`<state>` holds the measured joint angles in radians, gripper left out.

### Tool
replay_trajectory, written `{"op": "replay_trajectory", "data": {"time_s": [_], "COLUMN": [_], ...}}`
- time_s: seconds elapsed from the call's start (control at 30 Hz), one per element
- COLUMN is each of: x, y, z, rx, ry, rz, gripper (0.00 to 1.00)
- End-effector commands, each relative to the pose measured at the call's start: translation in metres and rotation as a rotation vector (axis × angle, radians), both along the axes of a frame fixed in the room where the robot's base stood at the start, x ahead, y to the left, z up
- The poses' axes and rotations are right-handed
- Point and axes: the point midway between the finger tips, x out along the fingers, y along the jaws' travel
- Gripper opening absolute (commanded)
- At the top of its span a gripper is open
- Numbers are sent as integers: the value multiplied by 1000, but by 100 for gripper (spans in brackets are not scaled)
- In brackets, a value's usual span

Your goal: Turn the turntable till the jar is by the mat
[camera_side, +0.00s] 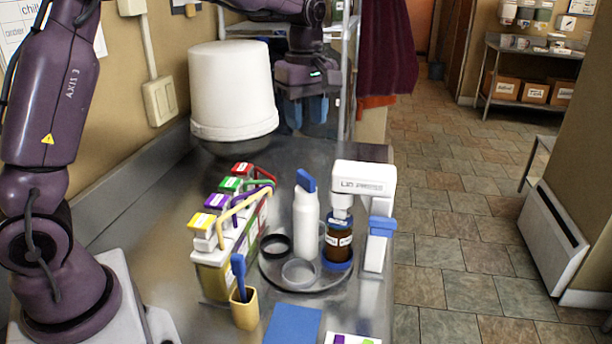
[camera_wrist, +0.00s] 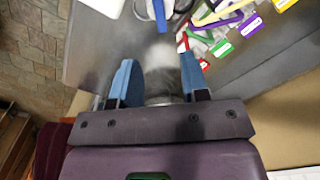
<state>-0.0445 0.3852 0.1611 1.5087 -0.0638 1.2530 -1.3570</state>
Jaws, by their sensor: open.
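The turntable (camera_side: 326,284) is a dark round disc on the steel bench in the side view. A brown jar (camera_side: 338,246) with white labels stands upright at its right side, with blue at its top and foot. A blue mat (camera_side: 292,325) lies flat on the bench in front of the turntable, apart from the jar. My gripper (camera_side: 305,110) hangs behind and above the turntable, touching nothing I can see. In the wrist view my gripper (camera_wrist: 158,78) has its two blue fingers apart, with nothing clearly held between them.
A white bottle (camera_side: 305,222) with a blue cap, a black ring (camera_side: 275,246) and a clear ring (camera_side: 299,273) are on the turntable. A white machine (camera_side: 364,178) overhangs the jar. Colour-topped cartons (camera_side: 215,270) and a yellow cup (camera_side: 245,310) stand left.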

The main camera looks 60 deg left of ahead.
Motion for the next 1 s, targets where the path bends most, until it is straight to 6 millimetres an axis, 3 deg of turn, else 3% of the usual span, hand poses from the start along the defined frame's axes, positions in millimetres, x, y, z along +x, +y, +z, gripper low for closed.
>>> {"op": "replay_trajectory", "data": {"time_s": [0.17,0.6,0.8,1.0], "x": [-1,-1,0,0], "y": [0,0,0,0], "z": [-21,-107,-125,-128], "rx": [-1,0,0,0], "ry": [5,5,1,0], "rz": [5,2,0,0], "gripper": [42,42,42,42]}}
